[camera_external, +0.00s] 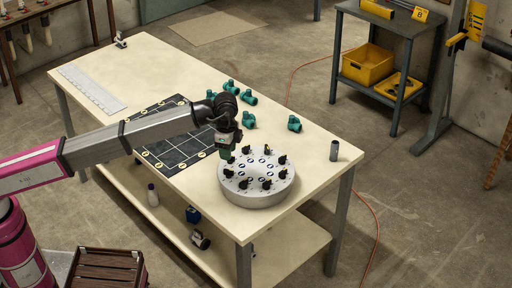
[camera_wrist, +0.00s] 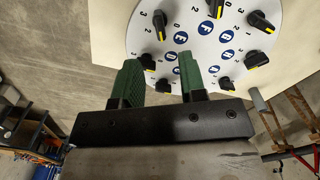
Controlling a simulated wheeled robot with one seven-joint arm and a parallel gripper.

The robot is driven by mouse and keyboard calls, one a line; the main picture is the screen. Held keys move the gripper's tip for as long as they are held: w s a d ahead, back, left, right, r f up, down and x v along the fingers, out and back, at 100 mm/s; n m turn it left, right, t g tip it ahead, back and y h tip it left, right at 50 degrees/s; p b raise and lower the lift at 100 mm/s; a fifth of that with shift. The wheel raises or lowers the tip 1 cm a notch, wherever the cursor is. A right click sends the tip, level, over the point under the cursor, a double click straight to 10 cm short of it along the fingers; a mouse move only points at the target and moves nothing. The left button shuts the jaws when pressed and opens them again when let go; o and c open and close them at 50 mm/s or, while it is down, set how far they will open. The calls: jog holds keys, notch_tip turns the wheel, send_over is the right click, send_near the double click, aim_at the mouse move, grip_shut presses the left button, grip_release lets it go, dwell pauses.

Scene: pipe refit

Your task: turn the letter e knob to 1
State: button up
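The round grey dial plate (camera_external: 258,196) lies on the table, ringed by black knobs with yellow marks. In the wrist view, a blue letter badge that looks like E (camera_wrist: 180,38) sits inward of a black knob (camera_wrist: 160,24) at the plate's upper left. That knob's yellow mark points roughly down in the picture; which number it meets is hard to tell. My gripper (camera_wrist: 160,66) has two green fingers spread apart, over the plate's near edge. Another black knob (camera_wrist: 148,62) shows between the fingertips, partly beside the left finger. In the external view, my gripper (camera_external: 226,153) is at the plate's upper left edge.
Several teal pipe fittings (camera_external: 248,97) stand behind the plate. A dark gridded mat (camera_external: 170,140) lies left of it, and a grey cylinder (camera_external: 334,150) stands to its right. The table's near edge is close to the plate.

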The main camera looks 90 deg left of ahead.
notch_tip(320, 180, up, 2)
jog(key=shift+r, duration=0.2)
jog(key=s+d+f+m+t, duration=0.1)
jog(key=s+d+f, duration=0.3)
jog(key=s+f, duration=0.3)
jog(key=s+d+f+t+y, duration=0.1)
jog(key=s+d+f+t, duration=0.1)
jog(key=s+d+f, duration=0.5)
jog(key=s+d+f+m+t, duration=0.15)
jog(key=s+f, duration=0.35)
jog(key=f, duration=0.5)
jog(key=s+d+f+n+g+h, duration=0.1)
jog(key=s+f+n+g, duration=0.3)
jog(key=s+f, duration=1.4)
notch_tip(320, 180, down, 2)
jog(key=shift+s+d+n, duration=0.25)
jog(key=shift+d+n, duration=0.45)
jog(key=shift+n, duration=0.05)
jog(key=shift+g, duration=0.25)
